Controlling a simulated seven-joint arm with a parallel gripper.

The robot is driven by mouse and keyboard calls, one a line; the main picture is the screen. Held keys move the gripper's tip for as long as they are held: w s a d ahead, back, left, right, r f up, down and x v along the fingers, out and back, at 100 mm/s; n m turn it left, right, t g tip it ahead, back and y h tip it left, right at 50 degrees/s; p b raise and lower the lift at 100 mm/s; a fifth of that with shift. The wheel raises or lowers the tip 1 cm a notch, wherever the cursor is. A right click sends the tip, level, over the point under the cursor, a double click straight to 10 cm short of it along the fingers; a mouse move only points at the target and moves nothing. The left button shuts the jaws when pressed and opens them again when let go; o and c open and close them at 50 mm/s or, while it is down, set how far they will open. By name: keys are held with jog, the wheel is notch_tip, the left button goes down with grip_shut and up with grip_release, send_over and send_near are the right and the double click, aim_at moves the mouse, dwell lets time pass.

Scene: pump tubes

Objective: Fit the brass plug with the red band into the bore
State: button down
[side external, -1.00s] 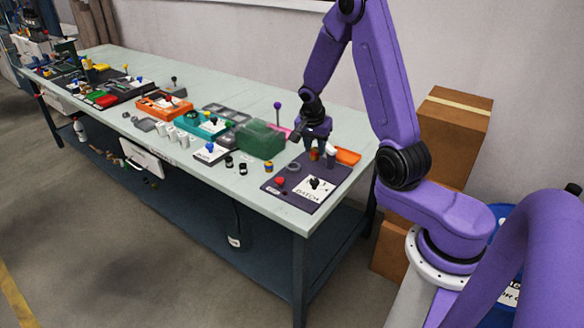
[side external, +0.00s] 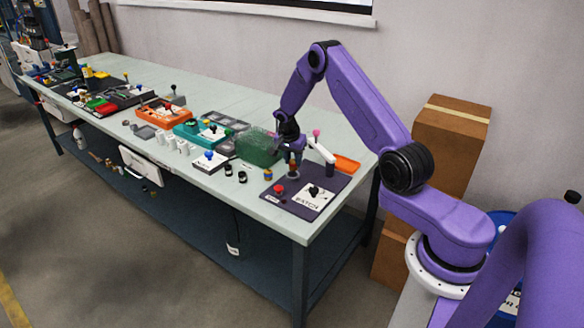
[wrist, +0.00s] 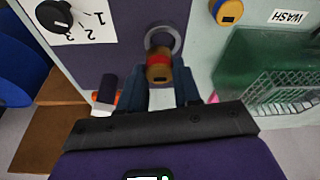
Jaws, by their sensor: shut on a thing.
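The brass plug with the red band (wrist: 158,67) is between the fingers of my gripper (wrist: 160,92), which is shut on it. In the side view my gripper (side external: 293,150) points down over the purple mat, with the plug (side external: 294,167) below it. The grey ring around the bore (wrist: 163,37) shows just beyond the plug in the wrist view, and the plug overlaps its near edge. The inside of the bore is partly hidden. I cannot tell whether the plug's tip touches the ring.
The purple mat (side external: 320,207) carries a white dial panel (side external: 313,196) and a red knob (side external: 279,189). A yellow-and-blue piece (side external: 268,174) stands left of the mat. An orange tray (side external: 346,164) lies to the right.

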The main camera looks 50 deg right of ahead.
aim_at(292, 168)
jog(key=shift+w+d+f, duration=0.15)
jog(key=shift+w+f, duration=0.15)
jog(key=shift+f, duration=0.1)
jog(key=shift+w+f, duration=0.1)
jog(key=shift+f, duration=1.5)
jog(key=shift+f, duration=0.2)
